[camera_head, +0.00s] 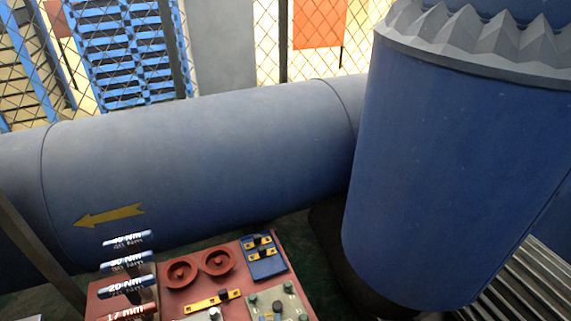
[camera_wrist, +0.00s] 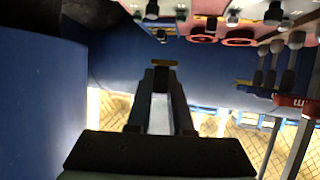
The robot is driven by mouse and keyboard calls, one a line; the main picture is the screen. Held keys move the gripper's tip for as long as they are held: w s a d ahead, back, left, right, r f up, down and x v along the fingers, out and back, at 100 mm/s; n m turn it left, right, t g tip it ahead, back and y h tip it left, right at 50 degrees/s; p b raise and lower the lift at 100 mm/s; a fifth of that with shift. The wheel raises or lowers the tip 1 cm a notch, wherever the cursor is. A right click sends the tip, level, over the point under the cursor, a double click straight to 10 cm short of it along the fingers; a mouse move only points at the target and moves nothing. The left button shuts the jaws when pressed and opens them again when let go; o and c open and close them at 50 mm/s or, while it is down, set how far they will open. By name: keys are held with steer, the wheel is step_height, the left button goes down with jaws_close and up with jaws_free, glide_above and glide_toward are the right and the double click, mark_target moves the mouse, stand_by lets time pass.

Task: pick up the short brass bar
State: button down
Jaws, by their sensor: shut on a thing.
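My gripper (camera_wrist: 160,74) shows in the wrist view, with its two dark fingers close together. It is shut on a short brass bar (camera_wrist: 159,62), which sticks out a little to both sides at the fingertips. The bar's middle is partly hidden by the fingers. The held bar appears clear of the red bench, with the blue pipe behind it. Neither my gripper nor the held bar can be made out in the head view.
A red bench (camera_head: 168,296) carries two red rings (camera_head: 199,268), a longer yellow bar (camera_head: 212,301), a blue block (camera_head: 264,260) with brass pieces, and labelled tools (camera_head: 127,287). A large blue pipe (camera_head: 200,150) lies behind. A big blue cylinder (camera_head: 450,170) stands at the right.

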steer(key=s+d+r+m+h, duration=0.2)
steer(key=s+d+r, duration=0.1)
steer(key=s+r, duration=0.15)
step_height(320, 180, up, 19)
steer(key=s+p, duration=0.1)
steer(key=p, duration=2.8)
steer(key=shift+s, duration=0.4)
steer(key=shift+a, duration=0.1)
